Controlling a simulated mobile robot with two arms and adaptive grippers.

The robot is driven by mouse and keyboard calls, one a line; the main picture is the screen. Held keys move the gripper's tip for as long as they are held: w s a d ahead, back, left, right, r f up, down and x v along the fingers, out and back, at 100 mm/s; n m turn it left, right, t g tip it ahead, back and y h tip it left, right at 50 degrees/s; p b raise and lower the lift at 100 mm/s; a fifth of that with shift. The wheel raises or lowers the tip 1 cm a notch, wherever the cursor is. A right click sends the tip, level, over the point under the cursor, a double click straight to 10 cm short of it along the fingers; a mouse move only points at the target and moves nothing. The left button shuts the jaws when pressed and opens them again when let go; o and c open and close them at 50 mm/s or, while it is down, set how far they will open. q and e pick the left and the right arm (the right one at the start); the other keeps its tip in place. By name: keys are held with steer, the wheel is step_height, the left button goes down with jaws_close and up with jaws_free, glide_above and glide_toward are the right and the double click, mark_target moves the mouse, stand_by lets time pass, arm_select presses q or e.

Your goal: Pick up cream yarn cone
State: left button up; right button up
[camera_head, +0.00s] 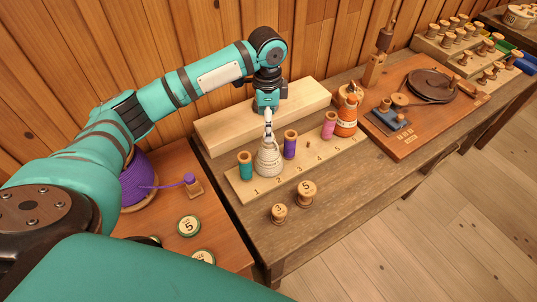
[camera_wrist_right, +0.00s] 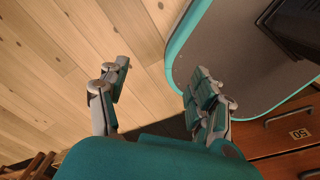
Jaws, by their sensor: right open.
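The cream yarn cone (camera_head: 269,163) stands upright on the pale numbered board, near the number 2, between a teal spool (camera_head: 245,166) and a purple spool (camera_head: 290,146). My left gripper (camera_head: 268,132) points down at the cone's narrow top, its fingers close together there. I cannot tell whether they touch or close on the cone. My right gripper (camera_wrist_right: 160,75) is open and empty in the right wrist view, away from the cone, with wooden floor behind it.
A pink spool (camera_head: 329,126) and an orange cone (camera_head: 345,121) stand to the right. A pale wooden block (camera_head: 222,128) lies behind. Two wooden spools (camera_head: 306,193) stand in front. A brown board (camera_head: 424,130) with a dark disc is further right.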

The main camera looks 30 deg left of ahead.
mark_target(269, 154)
arm_select(q)
step_height(269, 154, down, 3)
steer(key=shift+f, duration=0.15)
steer(key=shift+f+p, duration=0.2)
steer(key=shift+p, duration=0.1)
steer(key=shift+f, duration=0.35)
steer(key=f, duration=0.1)
steer(key=f+p, duration=0.1)
steer(key=f, duration=0.1)
steer(key=shift+w+f+p, duration=0.25)
steer(key=shift+f+p, duration=0.05)
steer(key=shift+f, duration=0.35)
arm_select(e)
steer(key=shift+w+a+r, duration=0.3)
steer(key=shift+a+r, duration=0.1)
steer(key=shift+r, duration=0.2)
steer(key=shift+w+a+r, duration=0.3)
steer(key=shift+a+r, duration=0.05)
steer(key=shift+r, duration=0.25)
arm_select(q)
steer(key=shift+c, duration=0.4)
steer(key=shift+c, duration=1)
jaws_close()
arm_select(e)
steer(key=shift+s, duration=0.1)
